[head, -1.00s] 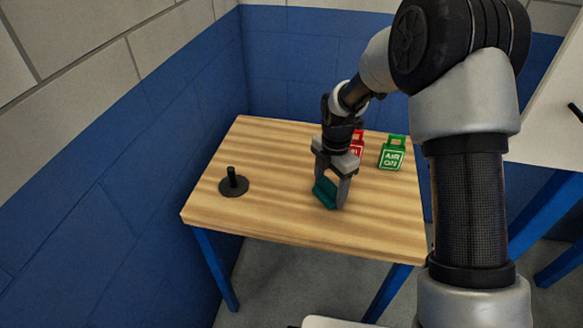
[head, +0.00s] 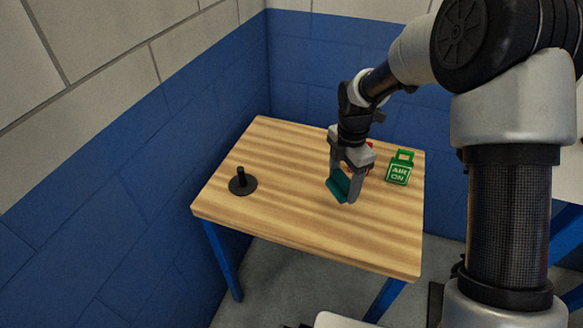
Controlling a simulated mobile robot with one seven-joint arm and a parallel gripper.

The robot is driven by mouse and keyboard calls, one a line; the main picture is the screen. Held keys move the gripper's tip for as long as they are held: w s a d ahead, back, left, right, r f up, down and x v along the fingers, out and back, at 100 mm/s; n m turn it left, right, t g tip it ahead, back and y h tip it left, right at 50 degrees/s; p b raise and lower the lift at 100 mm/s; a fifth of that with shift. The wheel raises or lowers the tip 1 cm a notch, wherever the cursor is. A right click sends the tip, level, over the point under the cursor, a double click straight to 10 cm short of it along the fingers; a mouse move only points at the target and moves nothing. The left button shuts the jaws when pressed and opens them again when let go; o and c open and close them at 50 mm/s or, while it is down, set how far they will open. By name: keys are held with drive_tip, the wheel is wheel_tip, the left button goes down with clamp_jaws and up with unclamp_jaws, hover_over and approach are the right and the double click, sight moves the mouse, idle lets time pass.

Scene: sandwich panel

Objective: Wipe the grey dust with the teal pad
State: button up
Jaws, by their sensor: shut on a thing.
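The teal pad (head: 339,187) is between the fingers of my gripper (head: 344,190), which is shut on it. The gripper points down over the right half of the wooden table (head: 290,215). The pad is close to the tabletop; I cannot tell whether it touches. I cannot make out any grey dust on the table in this view.
A black round base with an upright peg (head: 242,182) stands at the table's left. A red tag (head: 369,150) is mostly hidden behind my gripper. Blue walls border the table's left and back. The table's middle and front are clear.

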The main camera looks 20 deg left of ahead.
drive_tip(key=shift+r, duration=0.6)
